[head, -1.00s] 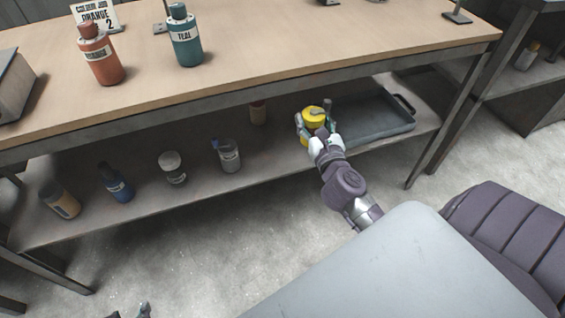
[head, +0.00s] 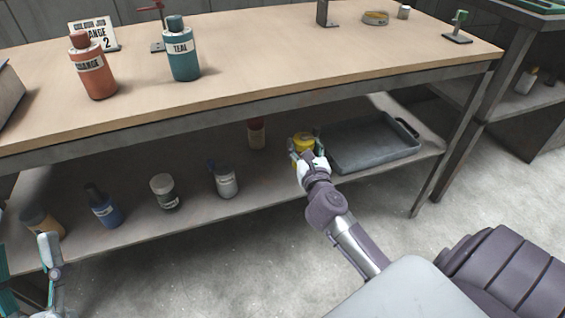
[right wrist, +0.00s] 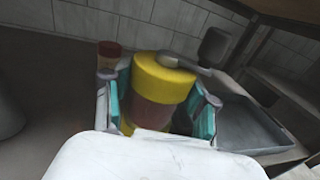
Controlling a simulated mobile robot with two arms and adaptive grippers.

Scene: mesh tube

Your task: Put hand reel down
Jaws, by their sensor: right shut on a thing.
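The hand reel (head: 303,139) has yellow flanges and a dark reddish middle. It is low at the lower shelf (head: 268,178), just left of the grey tray (head: 372,153). In the right wrist view the reel (right wrist: 162,84) is roughly upright with a grey crank on top. My right gripper (head: 305,152) is shut around its sides, with teal pads on both sides. The reel's underside is hidden, so I cannot tell whether it touches the shelf. My left gripper (head: 27,258) is at the lower left edge, partly cut off, its fingers apart and empty.
Several bottles and jars stand along the shelf, including a blue bottle (head: 103,206) and a white jar (head: 224,181). A red-capped jar (head: 256,133) stands behind, left of the reel. The tray is empty. The tabletop edge (head: 250,95) overhangs the shelf.

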